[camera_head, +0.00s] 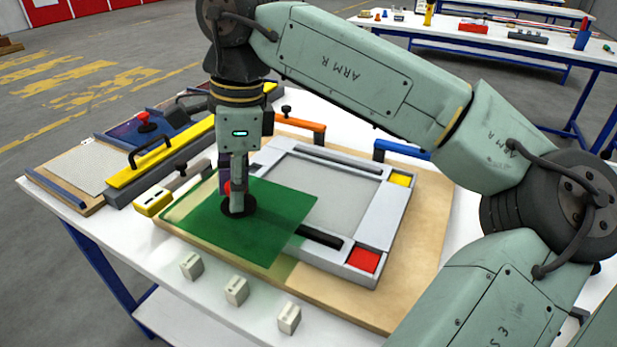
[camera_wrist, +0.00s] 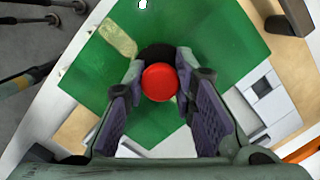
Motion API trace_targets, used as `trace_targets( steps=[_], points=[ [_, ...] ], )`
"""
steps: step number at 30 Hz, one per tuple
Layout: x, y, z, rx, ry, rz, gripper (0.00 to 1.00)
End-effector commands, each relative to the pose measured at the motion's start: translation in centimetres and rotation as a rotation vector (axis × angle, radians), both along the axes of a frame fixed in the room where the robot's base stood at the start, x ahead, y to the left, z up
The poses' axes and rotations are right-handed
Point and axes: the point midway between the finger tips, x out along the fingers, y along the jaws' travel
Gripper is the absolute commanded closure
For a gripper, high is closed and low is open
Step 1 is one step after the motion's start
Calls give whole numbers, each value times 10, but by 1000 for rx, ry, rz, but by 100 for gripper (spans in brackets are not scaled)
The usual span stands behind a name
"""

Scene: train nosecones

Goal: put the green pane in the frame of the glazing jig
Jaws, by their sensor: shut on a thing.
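The green pane (camera_head: 279,222) is a flat translucent square with a dark round cup and a red-topped knob (camera_wrist: 160,82) on it. My gripper (camera_head: 236,198) points down and is shut on the knob; in the wrist view its two fingers (camera_wrist: 165,92) sit either side of the red top. The glazing jig's grey frame (camera_head: 391,212) lies on a tan board, with a pale panel inside. The pane overlaps the frame's left and near part and juts out past it toward the near left. It looks raised above the frame, but the gap is hard to tell.
Clamps with orange (camera_head: 300,124), blue (camera_head: 401,149) and yellow (camera_head: 153,202) handles stand around the frame. Yellow (camera_head: 399,180) and red (camera_head: 363,261) blocks mark its right corners. Several small white blocks (camera_head: 236,290) line the table's near edge. Another fixture (camera_head: 155,165) lies left.

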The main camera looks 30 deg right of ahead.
Motion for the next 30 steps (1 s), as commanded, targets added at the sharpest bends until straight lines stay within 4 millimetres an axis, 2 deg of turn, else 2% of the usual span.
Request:
trace_targets(
  steps=[5,15,18,29,30],
  points=[
    [5,-32,0,2,0,-9,100],
    [20,-112,-7,1,0,-6,100],
    [23,-129,-9,1,-1,-4,100],
    [28,-156,-12,1,-2,-4,100],
    [28,-156,-25,0,0,0,100]
  ],
)
